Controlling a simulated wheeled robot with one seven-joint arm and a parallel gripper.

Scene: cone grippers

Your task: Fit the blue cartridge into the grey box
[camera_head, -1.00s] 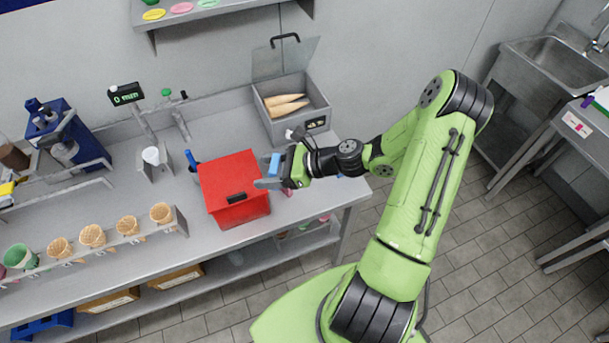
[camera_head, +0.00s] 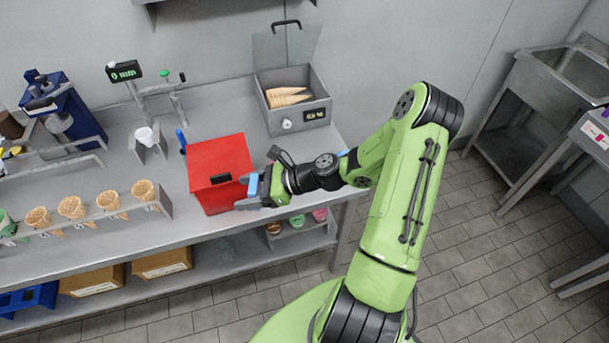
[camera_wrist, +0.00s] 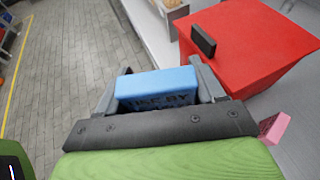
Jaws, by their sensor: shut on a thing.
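My gripper (camera_head: 257,188) is shut on a blue cartridge (camera_head: 252,186). In the wrist view the cartridge (camera_wrist: 157,87) sits between the two grey fingers, with dark lettering on its face that reads in part "USE BY". The gripper is at the front right side of the red box, near the counter's front edge. A grey box (camera_head: 323,116) with a raised clear lid and a small display stands at the back right of the counter. It holds several cones (camera_head: 286,97). I cannot make out a slot for the cartridge.
The red box (camera_head: 218,160) with a black handle stands just left of my gripper. A pink block (camera_wrist: 275,127) shows beside it in the wrist view. A rack of cones (camera_head: 107,203) is at left. A lower shelf holds cartons (camera_head: 162,262). Open floor lies right of the counter.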

